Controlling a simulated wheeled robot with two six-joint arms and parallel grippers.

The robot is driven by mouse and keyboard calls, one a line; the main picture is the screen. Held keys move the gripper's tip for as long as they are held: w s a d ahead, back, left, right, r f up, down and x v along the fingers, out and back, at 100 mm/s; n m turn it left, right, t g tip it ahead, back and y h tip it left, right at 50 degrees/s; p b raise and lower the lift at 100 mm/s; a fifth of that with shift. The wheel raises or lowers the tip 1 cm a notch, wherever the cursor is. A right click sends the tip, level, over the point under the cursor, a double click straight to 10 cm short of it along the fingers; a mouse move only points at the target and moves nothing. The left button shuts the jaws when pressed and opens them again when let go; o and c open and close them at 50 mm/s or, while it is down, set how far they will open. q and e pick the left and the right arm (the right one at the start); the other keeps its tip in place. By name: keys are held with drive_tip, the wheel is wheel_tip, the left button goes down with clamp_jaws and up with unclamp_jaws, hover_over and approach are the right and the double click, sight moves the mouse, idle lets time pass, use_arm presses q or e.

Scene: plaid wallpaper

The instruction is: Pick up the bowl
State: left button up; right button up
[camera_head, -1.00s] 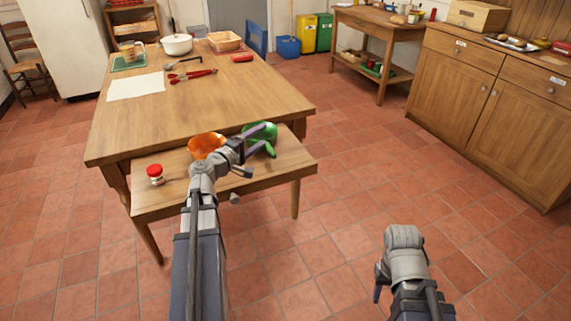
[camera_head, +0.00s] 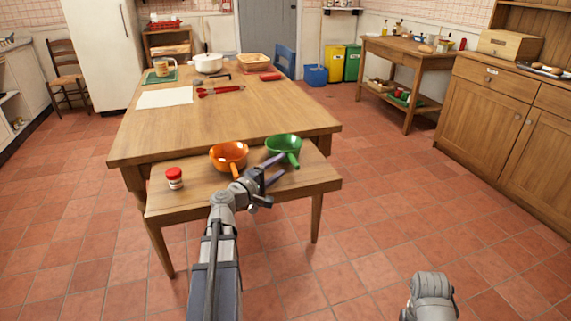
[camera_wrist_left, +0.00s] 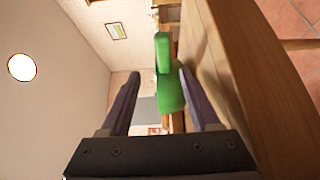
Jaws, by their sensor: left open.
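A green bowl with a handle (camera_head: 283,146) stands upright on the low wooden bench in front of the big table, its handle pointing toward me. An orange bowl with a handle (camera_head: 228,154) stands to its left. My left gripper (camera_head: 276,170) is open and empty, just in front of the green bowl and near its handle. Of my right arm only a grey link shows at the bottom right.
A red-capped jar (camera_head: 174,178) stands at the left of the bench (camera_head: 195,201). Behind it, the big table (camera_head: 165,125) holds a white pot (camera_head: 208,64), red tongs (camera_head: 220,91), a paper sheet (camera_head: 165,98) and a basket (camera_head: 254,61). The floor to the right is clear.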

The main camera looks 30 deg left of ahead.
sight(290, 160)
use_arm(q)
drive_tip(key=shift+w+d+f, duration=0.1)
drive_tip(key=shift+w+f, duration=0.2)
drive_tip(key=shift+w, duration=0.4)
drive_tip(key=w, duration=0.6)
drive_tip(key=shift+d, duration=0.35)
drive_tip(key=shift+c, duration=0.2)
clamp_jaws()
idle(0.5)
